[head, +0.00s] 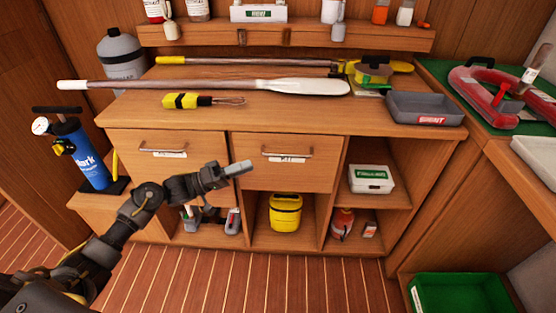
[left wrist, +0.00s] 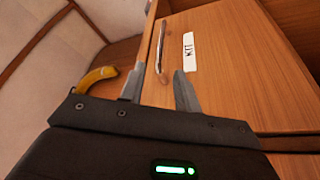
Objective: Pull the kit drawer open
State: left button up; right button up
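The kit drawer (head: 285,177) is the right one of two wooden drawers under the bench top, and its front looks flush and shut. Its metal bar handle (head: 288,153) has a white label (head: 287,159) just below it. The left wrist view shows the label reading "KIT" (left wrist: 189,52) beside the handle (left wrist: 161,45). My left gripper (head: 243,168) is in front of the drawer's left part, left of the handle and apart from it. In the left wrist view its two fingers (left wrist: 160,92) are spread with nothing between them; the handle lies beyond the tips. My right gripper is out of view.
A second drawer (head: 168,161) with its own handle is to the left. Below are open cubbies with a yellow tub (head: 285,212) and a white first-aid box (head: 371,179). A paddle (head: 210,87) and a grey tray (head: 425,108) lie on the bench top.

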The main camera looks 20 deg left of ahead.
aim_at(278, 154)
pick_arm(q)
jog(key=x, duration=1)
jog(key=shift+w+d, duration=0.25)
jog(key=shift+d, duration=0.05)
jog(key=shift+c, duration=0.3)
grip_shut()
